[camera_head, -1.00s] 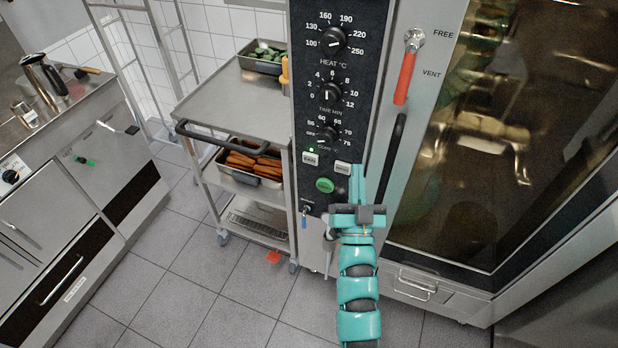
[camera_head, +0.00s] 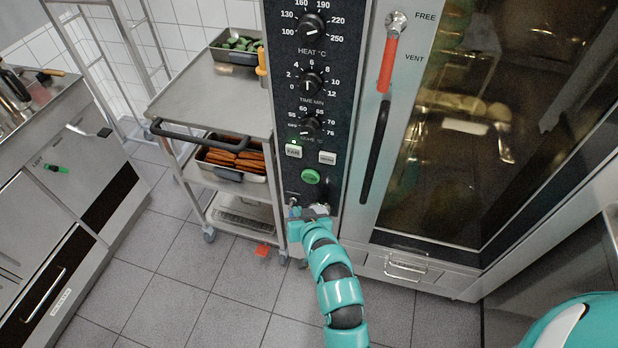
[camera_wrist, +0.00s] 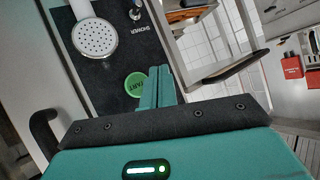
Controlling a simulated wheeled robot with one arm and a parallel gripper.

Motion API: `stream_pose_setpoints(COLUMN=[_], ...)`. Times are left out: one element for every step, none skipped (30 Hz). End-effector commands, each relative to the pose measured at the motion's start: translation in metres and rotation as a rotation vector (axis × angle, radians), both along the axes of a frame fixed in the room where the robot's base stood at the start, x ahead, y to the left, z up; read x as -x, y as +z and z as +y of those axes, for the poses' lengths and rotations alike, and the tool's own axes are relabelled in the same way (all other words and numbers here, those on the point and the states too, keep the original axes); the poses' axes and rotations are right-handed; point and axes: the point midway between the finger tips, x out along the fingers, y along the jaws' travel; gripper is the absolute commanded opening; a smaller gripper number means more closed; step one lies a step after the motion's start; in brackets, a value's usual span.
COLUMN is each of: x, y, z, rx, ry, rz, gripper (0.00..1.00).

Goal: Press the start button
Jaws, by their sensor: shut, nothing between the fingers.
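The round green start button (camera_head: 310,176) sits low on the oven's dark control panel (camera_head: 334,190). In the wrist view the button (camera_wrist: 135,85) shows its START lettering, turned on its side. My gripper (camera_head: 299,208) is low in front of the panel, below the button in the head view, and its fingers are hard to make out there. In the wrist view my gripper's (camera_wrist: 160,72) two teal fingers are shut together and empty. They lie just right of the button and overlap its edge in the picture. I cannot tell whether they touch it.
Three black knobs (camera_head: 310,82) and two pale buttons (camera_head: 293,150) are above the start button. A white shower head (camera_wrist: 95,37) hangs close by. The oven door handle (camera_head: 375,150) is to the right. A metal trolley (camera_head: 200,85) with food pans stands to the left.

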Motion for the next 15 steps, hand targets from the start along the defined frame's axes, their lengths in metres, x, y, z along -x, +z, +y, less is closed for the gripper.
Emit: stream_pose_setpoints(x=[0.000,0.000,0.000,0.000,0.000,0.000,0.000,0.000,0.000,-0.001,-0.001,-0.003,-0.005,-0.007,-0.010], y=[-0.001,-0.001,-0.001,0.000,0.000,0.000,0.000,0.000,0.000,0.000,0.000,-0.001,-0.001,-0.001,-0.001], z=[0.000,0.000,0.000,0.000,0.000,0.000,0.000,0.000,0.000,0.000,0.000,-0.001,-0.001,-0.002,-0.003], rx=[0.001,0.001,0.001,0.001,0.001,0.001,0.001,0.001,0.001,0.001,0.001,0.001,0.001,0.001,0.001], ry=[0.001,0.001,0.001,0.001,0.001,0.001,0.001,0.001,0.000,0.000,0.000,0.000,-0.001,-0.001,-0.001], rz=[0.003,0.004,0.002,0.002,0.002,0.001,0.001,0.001,0.000,0.000,0.000,-0.001,-0.001,-0.002,-0.003], gripper=[0.00,0.00,0.00,0.00,0.00,0.00,0.00,0.00,0.00,0.00,0.00,0.00,0.00,0.00,0.00])
